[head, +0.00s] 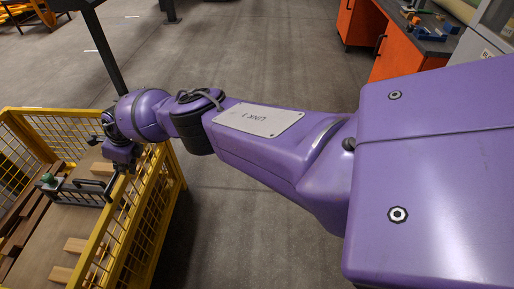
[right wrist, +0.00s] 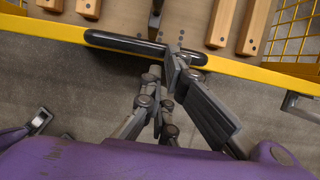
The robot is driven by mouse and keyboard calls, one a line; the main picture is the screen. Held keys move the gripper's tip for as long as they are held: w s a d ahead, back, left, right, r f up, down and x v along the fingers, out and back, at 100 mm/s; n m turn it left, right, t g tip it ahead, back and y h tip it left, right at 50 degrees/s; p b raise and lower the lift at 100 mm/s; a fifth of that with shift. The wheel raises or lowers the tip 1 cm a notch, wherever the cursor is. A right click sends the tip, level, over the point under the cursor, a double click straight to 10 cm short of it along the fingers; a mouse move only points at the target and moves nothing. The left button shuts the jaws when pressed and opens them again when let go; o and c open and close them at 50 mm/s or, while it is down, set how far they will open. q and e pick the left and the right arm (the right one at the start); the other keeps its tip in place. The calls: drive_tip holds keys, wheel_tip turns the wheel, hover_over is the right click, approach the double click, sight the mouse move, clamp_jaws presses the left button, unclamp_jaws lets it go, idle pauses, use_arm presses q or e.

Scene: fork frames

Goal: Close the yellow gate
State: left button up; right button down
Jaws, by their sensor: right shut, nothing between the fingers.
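The yellow gate (right wrist: 240,69) shows in the right wrist view as a yellow rail with a dark bar handle (right wrist: 125,43) along it. In the head view it belongs to a yellow mesh-sided cage (head: 160,222) at the left; I cannot tell there which panel is the gate. My right arm reaches left across the head view to the cage's upper edge. My right gripper (right wrist: 176,62) is shut and empty, its fingertips close to the right end of the handle; I cannot tell whether they touch. In the head view the wrist hides most of the fingers. My left gripper is not in view.
Inside the cage lie wooden blocks (right wrist: 227,20) on a brown board and a dark rack with a green knob (head: 47,178). Grey floor (head: 262,60) is open beyond my arm. Orange cabinets (head: 396,52) with a dark worktop stand at upper right.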

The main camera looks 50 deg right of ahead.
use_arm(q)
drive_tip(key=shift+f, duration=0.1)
use_arm(e)
drive_tip(key=shift+w+a+r, duration=0.1)
drive_tip(key=shift+w+a, duration=0.15)
drive_tip(key=shift+w, duration=0.1)
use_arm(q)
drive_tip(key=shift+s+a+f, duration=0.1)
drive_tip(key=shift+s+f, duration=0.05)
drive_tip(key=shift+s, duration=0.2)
use_arm(e)
drive_tip(key=shift+s+d, duration=0.1)
